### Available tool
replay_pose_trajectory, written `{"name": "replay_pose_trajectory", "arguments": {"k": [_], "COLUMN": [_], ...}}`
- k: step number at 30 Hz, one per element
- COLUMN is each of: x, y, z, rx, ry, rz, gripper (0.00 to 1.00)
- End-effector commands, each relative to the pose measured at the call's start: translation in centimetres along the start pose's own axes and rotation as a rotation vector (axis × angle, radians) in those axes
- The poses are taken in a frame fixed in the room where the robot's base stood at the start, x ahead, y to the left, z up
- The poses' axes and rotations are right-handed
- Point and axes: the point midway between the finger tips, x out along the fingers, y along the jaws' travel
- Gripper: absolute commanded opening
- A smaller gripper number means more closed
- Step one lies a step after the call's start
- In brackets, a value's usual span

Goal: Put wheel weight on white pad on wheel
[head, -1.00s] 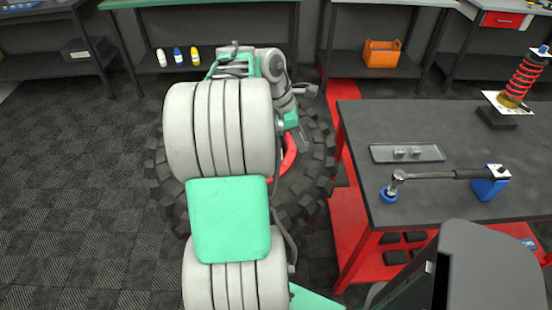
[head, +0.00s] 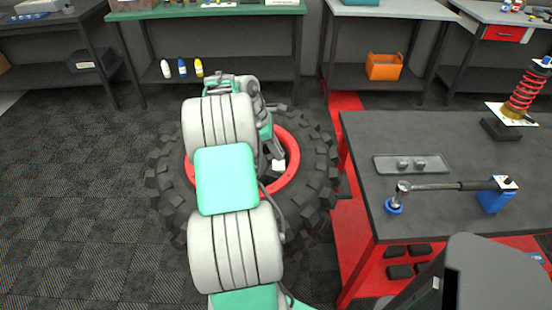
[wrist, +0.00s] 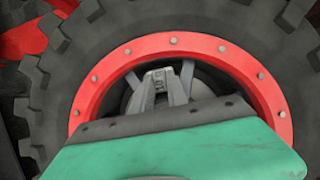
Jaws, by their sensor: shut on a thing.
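The large black tire with a red rim ring (head: 292,178) lies on the floor, partly covered by my arm. A small white pad (head: 279,165) shows on the wheel's inner right side in the head view. My gripper (wrist: 168,88) is over the wheel's hub, shut on a small grey wheel weight (wrist: 157,79) with markings on it. In the head view, my gripper (head: 276,151) points down just above the white pad. The pad cannot be made out in the wrist view, and the weight cannot be made out in the head view.
A dark-topped red bench (head: 450,135) stands right of the wheel. It carries a grey tray (head: 440,170) with two small weights, a torque wrench (head: 440,186) and a red coil spring (head: 526,92). Back benches hold bottles and an orange toolbox (head: 384,66). Floor at left is clear.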

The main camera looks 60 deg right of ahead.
Motion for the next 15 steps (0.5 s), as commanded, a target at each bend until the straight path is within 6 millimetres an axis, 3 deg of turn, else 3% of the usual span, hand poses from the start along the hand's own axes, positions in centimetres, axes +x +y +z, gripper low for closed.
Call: {"name": "replay_pose_trajectory", "arguments": {"k": [6,15], "x": [3.2,3.3], "y": [0.2,0.2], "z": [-1.6,-1.6], "rx": [-0.002,-0.002], "ry": [0.0,0.0], "rz": [-0.001,-0.001], "gripper": [0.0,0.0]}}
